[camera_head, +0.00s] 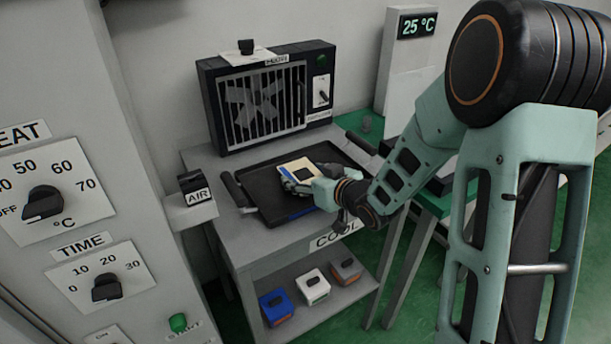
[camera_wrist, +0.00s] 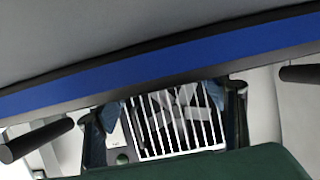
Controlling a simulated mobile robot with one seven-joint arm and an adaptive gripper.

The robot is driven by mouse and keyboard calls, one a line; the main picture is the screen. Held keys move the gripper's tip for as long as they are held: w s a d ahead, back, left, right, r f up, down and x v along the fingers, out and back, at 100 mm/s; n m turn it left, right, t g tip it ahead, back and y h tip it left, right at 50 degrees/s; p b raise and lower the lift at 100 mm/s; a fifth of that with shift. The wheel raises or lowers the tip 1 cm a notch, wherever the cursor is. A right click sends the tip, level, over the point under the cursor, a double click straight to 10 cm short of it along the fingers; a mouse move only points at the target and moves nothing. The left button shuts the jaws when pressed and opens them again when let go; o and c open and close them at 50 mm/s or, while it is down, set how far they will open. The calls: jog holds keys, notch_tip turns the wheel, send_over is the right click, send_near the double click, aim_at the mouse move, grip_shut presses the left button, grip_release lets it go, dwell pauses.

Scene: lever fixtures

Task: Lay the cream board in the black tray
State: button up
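A fan unit (camera_head: 268,95) with a grille stands behind the tray on the COOL table (camera_head: 262,240). A small AIR switch (camera_head: 193,187) is to the left. A green bench (camera_head: 432,203) is on the right.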

jog(key=o, duration=0.4)
jog(key=shift+r, duration=0.2)
jog(key=shift+s+d+r+p, duration=0.15)
jog(key=shift+s+d+p, duration=0.05)
jog(key=shift+p, duration=0.1)
jog(key=p+v, duration=0.1)
jog(key=v, duration=1)
jog(key=shift+s+d, duration=0.1)
jog(key=shift+s, duration=0.1)
